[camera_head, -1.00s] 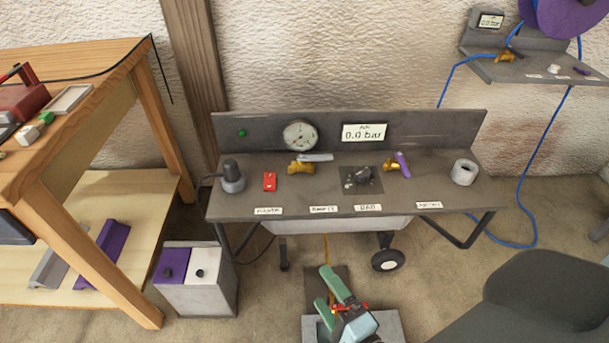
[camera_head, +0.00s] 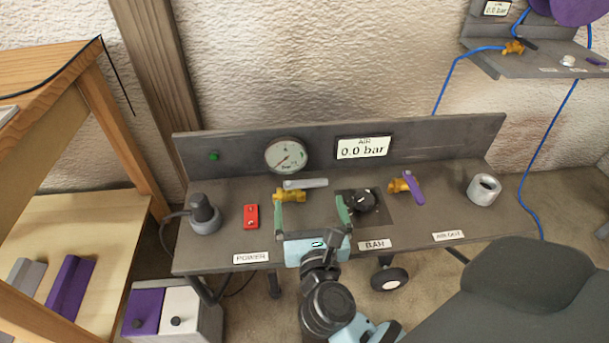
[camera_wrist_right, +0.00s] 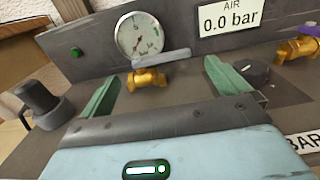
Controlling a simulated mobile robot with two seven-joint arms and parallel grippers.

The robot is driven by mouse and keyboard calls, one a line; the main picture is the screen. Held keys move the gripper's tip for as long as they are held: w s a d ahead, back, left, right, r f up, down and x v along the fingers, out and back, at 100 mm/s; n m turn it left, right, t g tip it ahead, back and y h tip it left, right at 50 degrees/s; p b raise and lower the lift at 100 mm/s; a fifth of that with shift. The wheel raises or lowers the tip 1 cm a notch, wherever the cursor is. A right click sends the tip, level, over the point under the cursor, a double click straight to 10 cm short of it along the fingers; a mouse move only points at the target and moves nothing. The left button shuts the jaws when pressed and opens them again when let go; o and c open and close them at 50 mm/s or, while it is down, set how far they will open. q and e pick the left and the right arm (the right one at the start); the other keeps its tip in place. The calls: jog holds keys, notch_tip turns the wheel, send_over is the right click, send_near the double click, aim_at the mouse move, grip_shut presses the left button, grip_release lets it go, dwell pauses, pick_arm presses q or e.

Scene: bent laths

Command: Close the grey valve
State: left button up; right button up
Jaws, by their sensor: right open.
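The grey valve is a brass body with a grey lever (camera_head: 305,183) on the bench panel, below the round gauge. In the head view the lever points right from the brass body (camera_head: 290,196), roughly along the panel. The lever also shows in the right wrist view (camera_wrist_right: 162,58), above its brass body (camera_wrist_right: 147,78). My right gripper (camera_head: 310,212) is open, its two green fingers apart and empty. In the wrist view the valve lies beyond and between the fingertips; I cannot tell whether anything touches. My left gripper is not in view.
A purple-lever valve (camera_head: 412,187), a black knob (camera_head: 362,200), a red switch (camera_head: 251,216), a dark grey plug-like part (camera_head: 205,214) and a grey ring (camera_head: 484,189) stand on the bench (camera_head: 215,247). The display (camera_head: 362,147) reads 0.0 bar. A wooden table (camera_head: 112,150) stands left.

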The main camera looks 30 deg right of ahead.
aim_at(306, 185)
jog(key=shift+x, duration=3.85)
jog(key=c, duration=1.2)
